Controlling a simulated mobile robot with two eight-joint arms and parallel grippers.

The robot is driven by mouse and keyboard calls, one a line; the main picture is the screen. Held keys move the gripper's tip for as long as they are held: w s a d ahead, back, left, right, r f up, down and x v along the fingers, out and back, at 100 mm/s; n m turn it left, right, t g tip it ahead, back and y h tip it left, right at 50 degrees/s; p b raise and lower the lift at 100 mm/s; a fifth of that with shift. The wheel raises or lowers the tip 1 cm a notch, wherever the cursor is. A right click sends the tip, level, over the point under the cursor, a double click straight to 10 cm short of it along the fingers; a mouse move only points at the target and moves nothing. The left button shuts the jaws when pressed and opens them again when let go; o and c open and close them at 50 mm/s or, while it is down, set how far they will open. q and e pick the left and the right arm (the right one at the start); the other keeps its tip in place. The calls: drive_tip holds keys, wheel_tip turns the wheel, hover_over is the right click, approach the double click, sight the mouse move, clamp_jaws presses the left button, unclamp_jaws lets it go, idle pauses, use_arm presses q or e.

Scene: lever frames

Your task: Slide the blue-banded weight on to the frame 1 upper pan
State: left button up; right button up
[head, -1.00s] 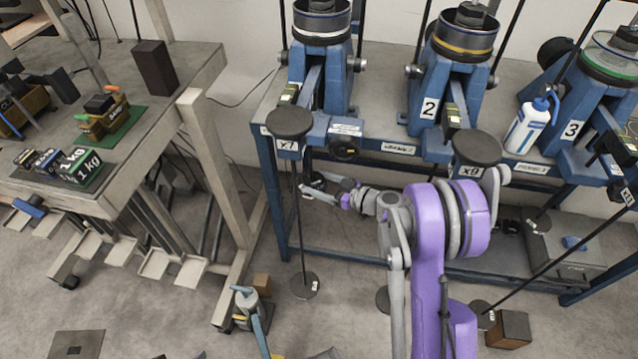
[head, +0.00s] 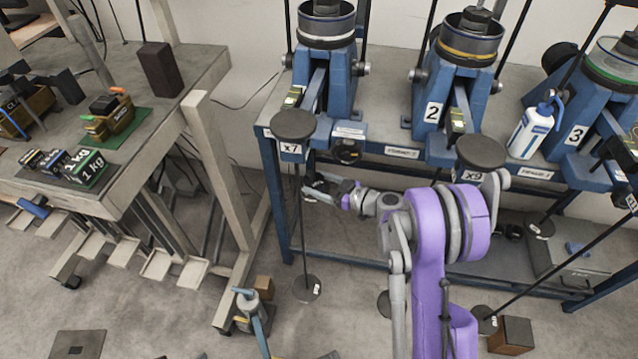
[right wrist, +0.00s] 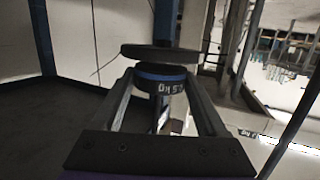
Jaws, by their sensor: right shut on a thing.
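My right gripper (right wrist: 160,92) is shut on a dark weight with a blue band (right wrist: 160,72) and an upside-down mark. In the right wrist view a broad dark disc (right wrist: 158,53) appears directly above the weight; I cannot tell whether they touch. In the head view the right gripper (head: 312,190) is small, below the x7 block of the left frame, close to its hanging rod; the weight cannot be made out there. That frame has a dark round upper pan (head: 293,124) above the x7 label and a low disc (head: 307,288) at the rod's foot. My left gripper is not in view.
Frame 2 (head: 431,112), with its dark x9 disc (head: 480,152), stands to the right. A white-and-blue bottle (head: 531,130) is by frame 3. A bench at left holds a 1 kg weight (head: 86,167) and other blocks. Small blocks stand on the floor.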

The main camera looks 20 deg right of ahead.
drive_tip(key=shift+f, duration=0.4)
idle(0.3)
drive_tip(key=o, duration=1.6)
drive_tip(key=shift+c, duration=0.2)
drive_tip(key=shift+v, duration=3.5)
drive_tip(key=shift+f, duration=0.1)
